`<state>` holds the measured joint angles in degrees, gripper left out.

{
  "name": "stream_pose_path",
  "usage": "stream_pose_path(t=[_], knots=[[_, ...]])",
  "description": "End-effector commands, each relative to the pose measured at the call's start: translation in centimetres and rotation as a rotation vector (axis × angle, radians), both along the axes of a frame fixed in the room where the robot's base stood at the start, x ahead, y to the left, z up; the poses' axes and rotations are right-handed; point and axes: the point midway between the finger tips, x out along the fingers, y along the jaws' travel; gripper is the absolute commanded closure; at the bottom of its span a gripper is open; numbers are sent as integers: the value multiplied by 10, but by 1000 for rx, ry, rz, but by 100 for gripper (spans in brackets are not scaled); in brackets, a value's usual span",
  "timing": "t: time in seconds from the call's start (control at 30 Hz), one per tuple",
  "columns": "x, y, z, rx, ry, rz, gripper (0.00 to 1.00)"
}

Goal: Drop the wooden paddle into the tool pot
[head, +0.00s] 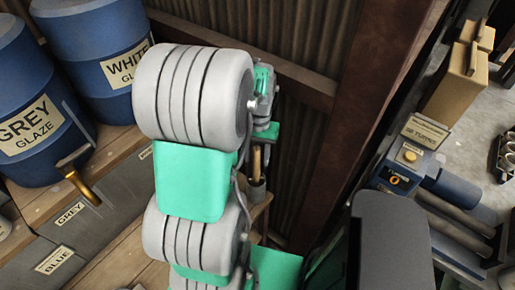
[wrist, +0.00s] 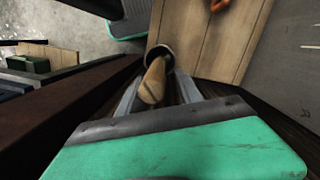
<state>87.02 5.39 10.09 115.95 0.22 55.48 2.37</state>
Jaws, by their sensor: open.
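The wooden paddle (wrist: 153,82) stands in the round tool pot (wrist: 159,50) in the wrist view, its pale handle pointing up toward the camera. My gripper (wrist: 159,76) is open, with one grey finger on each side of the handle. I cannot tell whether either finger touches it. In the head view, the paddle (head: 257,163) is a thin brown upright piece below my wrist, with the pot (head: 256,194) under it, both partly hidden by my arm. The paddle's lower end is hidden inside the pot.
Blue glaze barrels (head: 30,110) stand at the left above grey labelled bins (head: 75,235). The pot is on a wooden bench (wrist: 215,45), where an orange hook-like thing (wrist: 221,4) lies. A dark rust-coloured beam (head: 370,100) runs close to the right of my arm.

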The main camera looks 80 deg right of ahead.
Motion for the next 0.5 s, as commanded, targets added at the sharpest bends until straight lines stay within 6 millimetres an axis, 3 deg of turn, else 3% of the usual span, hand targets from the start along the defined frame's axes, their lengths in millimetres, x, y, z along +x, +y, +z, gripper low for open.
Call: stream_pose_path(t=[0.17,0.5], knots=[[0,-5,30,-8,0,0,58],[1,-13,113,-2,0,-1,58]])
